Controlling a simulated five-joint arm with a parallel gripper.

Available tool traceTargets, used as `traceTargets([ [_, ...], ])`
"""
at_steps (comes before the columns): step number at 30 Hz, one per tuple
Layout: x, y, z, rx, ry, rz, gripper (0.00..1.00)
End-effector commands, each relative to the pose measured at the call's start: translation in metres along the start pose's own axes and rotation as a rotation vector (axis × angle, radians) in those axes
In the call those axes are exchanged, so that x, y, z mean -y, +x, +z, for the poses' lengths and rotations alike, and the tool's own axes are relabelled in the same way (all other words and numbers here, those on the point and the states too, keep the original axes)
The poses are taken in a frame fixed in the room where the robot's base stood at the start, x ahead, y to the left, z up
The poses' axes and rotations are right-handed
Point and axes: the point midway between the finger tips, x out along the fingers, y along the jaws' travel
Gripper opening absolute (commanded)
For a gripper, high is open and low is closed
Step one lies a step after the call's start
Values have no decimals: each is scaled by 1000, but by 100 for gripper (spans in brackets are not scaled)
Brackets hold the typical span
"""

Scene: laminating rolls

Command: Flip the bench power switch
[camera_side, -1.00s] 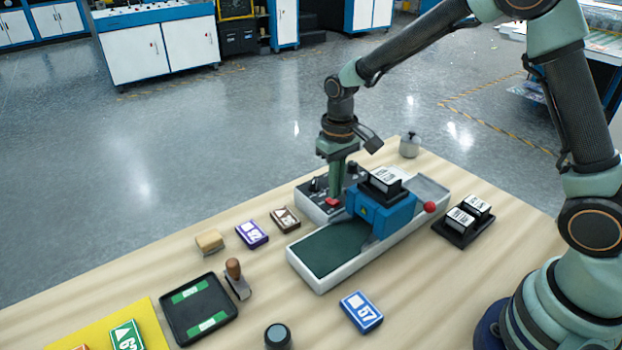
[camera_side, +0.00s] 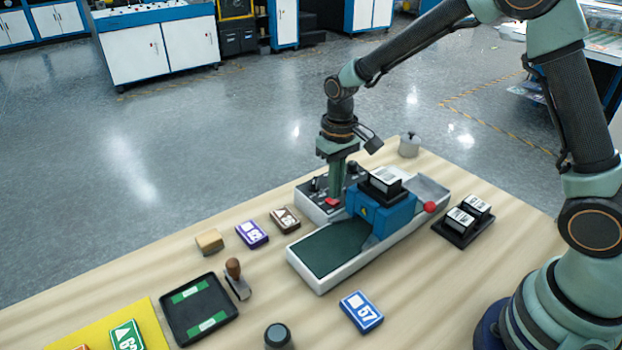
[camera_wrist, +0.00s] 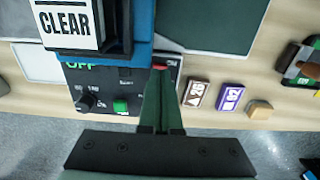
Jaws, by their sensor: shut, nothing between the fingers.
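The bench power control box (camera_side: 312,200) stands behind the blue laminating press, with a dark panel face (camera_wrist: 110,85) carrying knobs, a green button and green "OFF" lettering. A red switch (camera_side: 332,202) sits at the panel's near edge; it shows in the wrist view (camera_wrist: 160,67) just beyond my fingertips. My gripper (camera_side: 335,196) points down at the red switch, shut and empty. Its fingertips (camera_wrist: 160,76) are at or just above the switch and partly cover it; I cannot tell whether they touch.
The blue press (camera_side: 385,212) with a red knob (camera_side: 430,207) stands close right of my gripper, over a green bed (camera_side: 328,250). Brown (camera_side: 285,220) and purple (camera_side: 252,234) blocks lie to the left. A grey weight (camera_side: 409,146) stands behind.

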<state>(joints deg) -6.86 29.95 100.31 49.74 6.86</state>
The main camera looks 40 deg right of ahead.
Motion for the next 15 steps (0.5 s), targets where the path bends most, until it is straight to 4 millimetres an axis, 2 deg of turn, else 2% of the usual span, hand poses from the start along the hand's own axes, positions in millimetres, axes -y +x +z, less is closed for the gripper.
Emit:
traceTargets([
  [15, 0, 7, 0, 1, 0, 0, 0],
])
